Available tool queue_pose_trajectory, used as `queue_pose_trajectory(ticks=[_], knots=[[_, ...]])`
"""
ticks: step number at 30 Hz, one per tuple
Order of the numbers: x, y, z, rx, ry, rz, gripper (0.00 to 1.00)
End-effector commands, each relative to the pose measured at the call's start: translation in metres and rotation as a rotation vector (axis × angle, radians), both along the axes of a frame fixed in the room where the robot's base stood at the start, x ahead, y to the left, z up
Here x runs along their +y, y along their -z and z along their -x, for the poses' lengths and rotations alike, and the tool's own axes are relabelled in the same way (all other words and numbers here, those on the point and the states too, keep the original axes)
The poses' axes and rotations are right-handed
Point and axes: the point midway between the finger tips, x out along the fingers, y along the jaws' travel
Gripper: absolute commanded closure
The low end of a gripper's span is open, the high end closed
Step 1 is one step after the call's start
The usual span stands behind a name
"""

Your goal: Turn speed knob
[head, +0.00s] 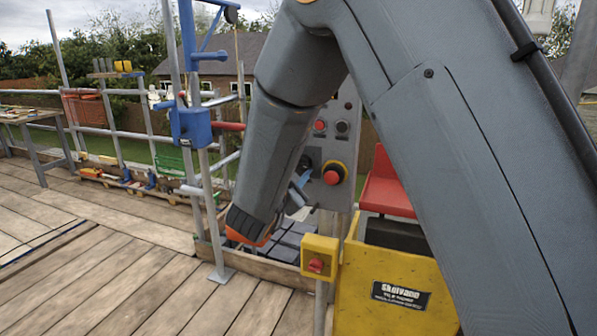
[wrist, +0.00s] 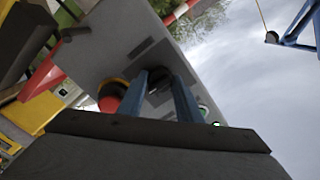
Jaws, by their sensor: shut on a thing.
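The grey control panel (head: 336,190) stands upright behind my arm in the head view, and its face fills the middle of the wrist view (wrist: 115,40). The speed knob (wrist: 159,76) is a dark round knob on this panel. My gripper (wrist: 160,88) has its two blue fingers on either side of the knob and is shut on it. In the head view my gripper (head: 303,181) reaches the panel, mostly hidden by my own wrist. The knob's pointer and setting cannot be made out.
A red emergency stop on a yellow ring (head: 333,174) sits close beside my fingers, also in the wrist view (wrist: 110,97). A red button (head: 320,125) is higher up. A yellow box (head: 319,257) with a red switch and a yellow machine (head: 390,285) stand below. Scaffold rails are at left.

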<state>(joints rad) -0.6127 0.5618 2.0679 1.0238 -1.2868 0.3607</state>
Motion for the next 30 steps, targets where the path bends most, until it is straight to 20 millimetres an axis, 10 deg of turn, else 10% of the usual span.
queue_pose_trajectory(ticks=[12, 13, 16, 30], knots=[[0.001, 0.0, 0.0, -0.002, -0.001, -0.009, 0.91], [0.001, 0.0, 0.0, -0.002, -0.001, -0.009, 0.67], [0.0, 0.0, 0.0, -0.002, -0.001, -0.009, 0.5], [0.007, 0.0, 0.015, -0.003, -0.003, -0.008, 0.5]])
